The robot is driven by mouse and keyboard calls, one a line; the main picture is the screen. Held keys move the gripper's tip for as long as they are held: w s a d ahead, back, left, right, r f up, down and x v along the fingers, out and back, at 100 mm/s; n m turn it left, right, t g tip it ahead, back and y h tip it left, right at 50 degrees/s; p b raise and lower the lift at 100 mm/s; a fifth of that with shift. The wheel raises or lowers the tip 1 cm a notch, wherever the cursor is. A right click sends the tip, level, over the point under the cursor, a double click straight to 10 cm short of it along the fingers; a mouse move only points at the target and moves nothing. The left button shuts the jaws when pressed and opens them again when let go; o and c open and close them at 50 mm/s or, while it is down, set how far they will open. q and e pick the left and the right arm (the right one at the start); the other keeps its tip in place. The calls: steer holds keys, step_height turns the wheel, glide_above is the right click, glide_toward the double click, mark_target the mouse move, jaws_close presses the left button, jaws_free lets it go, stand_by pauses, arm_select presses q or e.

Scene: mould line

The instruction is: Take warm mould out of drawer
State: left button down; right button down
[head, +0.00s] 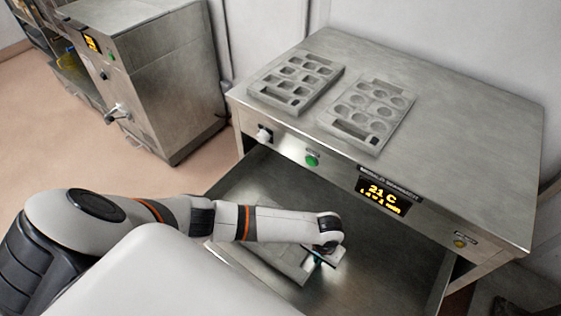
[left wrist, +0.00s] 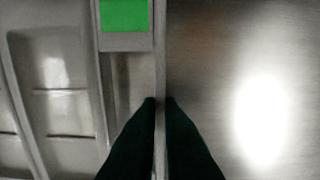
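The open drawer (head: 385,262) holds a grey metal mould (head: 290,262), partly hidden by my left arm. In the left wrist view the mould (left wrist: 60,88) shows shallow recesses and a green patch (left wrist: 124,15) near its edge. My left gripper (head: 326,259) points down at the mould's right edge. Its dark fingers (left wrist: 161,102) stand on either side of the mould's thin rim with no clear gap, so it looks shut on it. The mould appears to lie in the drawer. My right gripper is not in view.
Two other moulds, one with square recesses (head: 296,82) and one with round recesses (head: 367,113), lie on the steel cabinet top (head: 455,130). The display (head: 382,197) reads 21 C. Another steel cabinet (head: 165,75) stands at the left. The drawer's right part is bare.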

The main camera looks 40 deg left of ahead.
arm_select(q)
step_height(320, 180, up, 14)
steer(key=p, duration=0.6)
stand_by(0.5)
